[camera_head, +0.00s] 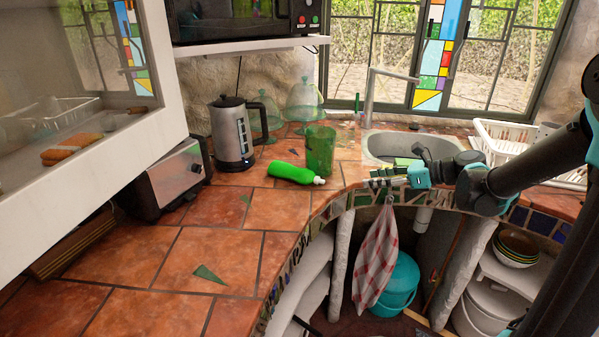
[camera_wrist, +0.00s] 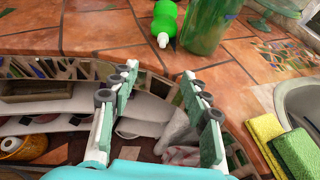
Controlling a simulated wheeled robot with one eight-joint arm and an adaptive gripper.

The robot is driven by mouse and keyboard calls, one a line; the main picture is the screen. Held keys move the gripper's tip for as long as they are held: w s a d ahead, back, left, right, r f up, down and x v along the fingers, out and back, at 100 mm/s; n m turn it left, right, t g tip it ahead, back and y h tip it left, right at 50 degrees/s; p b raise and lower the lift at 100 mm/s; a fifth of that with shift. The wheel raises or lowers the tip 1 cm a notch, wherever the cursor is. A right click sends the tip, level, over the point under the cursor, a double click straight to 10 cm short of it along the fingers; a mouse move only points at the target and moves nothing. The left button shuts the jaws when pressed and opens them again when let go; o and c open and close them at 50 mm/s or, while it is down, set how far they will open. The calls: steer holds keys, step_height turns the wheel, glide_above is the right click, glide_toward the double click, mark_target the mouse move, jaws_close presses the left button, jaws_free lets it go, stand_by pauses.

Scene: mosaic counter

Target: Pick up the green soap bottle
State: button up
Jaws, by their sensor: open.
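The green soap bottle (camera_head: 290,173) lies on its side on the tiled counter, its white cap pointing right. It also shows at the top of the wrist view (camera_wrist: 164,22), cap toward me. My gripper (camera_head: 376,181) is at the counter's front edge, to the right of the bottle and apart from it. In the wrist view my gripper (camera_wrist: 160,80) is open and empty, its fingers over the counter edge and the space below. A green glass vase (camera_head: 320,150) stands upright just behind the bottle's cap end.
A kettle (camera_head: 231,133) and toaster (camera_head: 173,180) stand to the left. Green glass cloches (camera_head: 304,102) are behind. The sink (camera_head: 408,146) lies right, with sponges (camera_wrist: 296,152) near its edge. A checked towel (camera_head: 377,255) hangs below.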

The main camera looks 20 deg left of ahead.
glide_toward(324, 181)
steer(key=x, duration=0.4)
steer(key=shift+x, duration=2.85)
steer(key=shift+d+f, duration=0.1)
steer(key=shift+c, duration=0.6)
jaws_close()
